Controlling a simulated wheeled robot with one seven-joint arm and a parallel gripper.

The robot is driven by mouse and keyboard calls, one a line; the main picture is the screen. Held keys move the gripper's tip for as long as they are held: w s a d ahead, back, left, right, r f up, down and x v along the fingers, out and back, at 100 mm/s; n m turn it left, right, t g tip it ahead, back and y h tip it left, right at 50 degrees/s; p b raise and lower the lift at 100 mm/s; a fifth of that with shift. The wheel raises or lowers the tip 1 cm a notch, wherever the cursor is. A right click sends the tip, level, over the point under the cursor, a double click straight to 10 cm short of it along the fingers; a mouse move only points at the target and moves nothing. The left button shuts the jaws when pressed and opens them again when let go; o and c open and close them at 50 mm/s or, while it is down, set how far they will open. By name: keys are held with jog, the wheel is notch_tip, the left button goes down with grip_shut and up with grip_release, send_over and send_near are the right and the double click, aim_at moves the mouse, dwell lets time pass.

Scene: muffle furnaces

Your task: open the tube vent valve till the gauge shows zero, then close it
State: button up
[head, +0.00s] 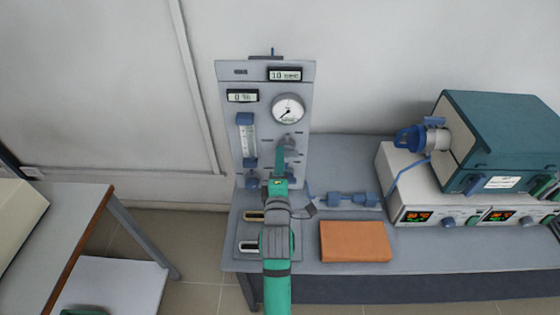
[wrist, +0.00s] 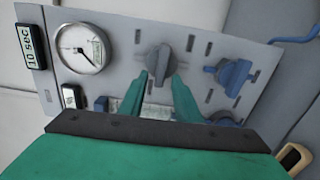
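The grey panel (head: 228,110) stands upright on the bench. Its round gauge (head: 288,109) has a needle pointing lower left in the head view; the gauge also shows in the wrist view (wrist: 82,48), its scale too small to read. A grey knob (wrist: 158,58) is below the gauge on the panel; it shows partly in the head view (head: 289,141). My gripper (wrist: 160,80) is open, its green fingers either side of the knob's lower part; contact cannot be told. A blue valve (wrist: 230,75) is beside the knob in the wrist view. Which is the tube vent valve is unclear.
A flowmeter (head: 247,142) and a "10 sec" display (head: 285,74) are on the panel. An orange-brown block (head: 355,241) and blue fittings (head: 352,199) are on the bench to the right of my arm. A teal furnace (head: 505,135) stands further right.

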jog(key=s, duration=1)
jog(key=shift+s, duration=0.35)
jog(key=s+f+m+g, duration=0.1)
jog(key=s+f+m, duration=0.95)
jog(key=s, duration=0.65)
jog(key=s+d+f+m, duration=0.1)
jog(key=s+m, duration=0.3)
jog(key=s, duration=0.5)
jog(key=s+f+m+g, duration=0.1)
jog(key=s+f+m, duration=0.1)
jog(key=s, duration=0.7)
jog(key=shift+s+d+m+g, duration=0.3)
jog(key=shift+s+d+m, duration=0.1)
jog(key=shift+m, duration=0.45)
jog(key=shift+o, duration=0.2)
